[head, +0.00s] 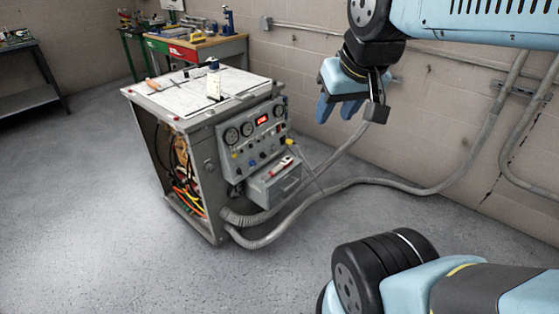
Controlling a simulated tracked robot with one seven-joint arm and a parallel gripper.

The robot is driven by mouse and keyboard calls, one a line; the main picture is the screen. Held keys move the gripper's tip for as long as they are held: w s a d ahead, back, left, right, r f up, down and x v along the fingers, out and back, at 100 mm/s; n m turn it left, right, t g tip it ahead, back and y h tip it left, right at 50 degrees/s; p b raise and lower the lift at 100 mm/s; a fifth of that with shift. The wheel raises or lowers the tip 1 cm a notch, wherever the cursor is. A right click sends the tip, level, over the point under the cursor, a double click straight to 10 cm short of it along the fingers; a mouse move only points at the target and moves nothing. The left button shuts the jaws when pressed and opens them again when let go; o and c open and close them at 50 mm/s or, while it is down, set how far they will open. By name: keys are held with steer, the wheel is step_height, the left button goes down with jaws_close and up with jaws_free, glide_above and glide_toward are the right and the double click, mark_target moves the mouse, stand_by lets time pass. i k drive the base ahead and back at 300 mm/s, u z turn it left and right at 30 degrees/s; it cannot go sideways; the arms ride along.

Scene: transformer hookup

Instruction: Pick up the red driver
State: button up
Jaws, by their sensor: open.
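A small red-handled item (281,166), which looks like the red driver, lies on top of the grey box (276,186) at the front of the transformer cabinet (187,135). It is too small to make out its shaft or tip clearly. An orange-handled tool (152,85) lies on the cabinet's top, near its left edge. My gripper (337,110) hangs in the air to the right of the cabinet and above the grey box in the picture. Its blue fingers point down, apart and empty. It touches nothing that I can see.
The control panel (252,139) with gauges and a red display rises behind the box. Thick grey hoses (350,184) run from the cabinet's base to the wall. A cluttered workbench (211,45) stands at the back. The floor (80,200) on the left is clear.

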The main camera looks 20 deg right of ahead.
mark_target(281, 165)
steer(key=u, duration=0.4)
steer(key=i, duration=1.05)
steer(key=z, duration=0.5)
steer(key=i, duration=0.45)
steer(key=u, duration=0.1)
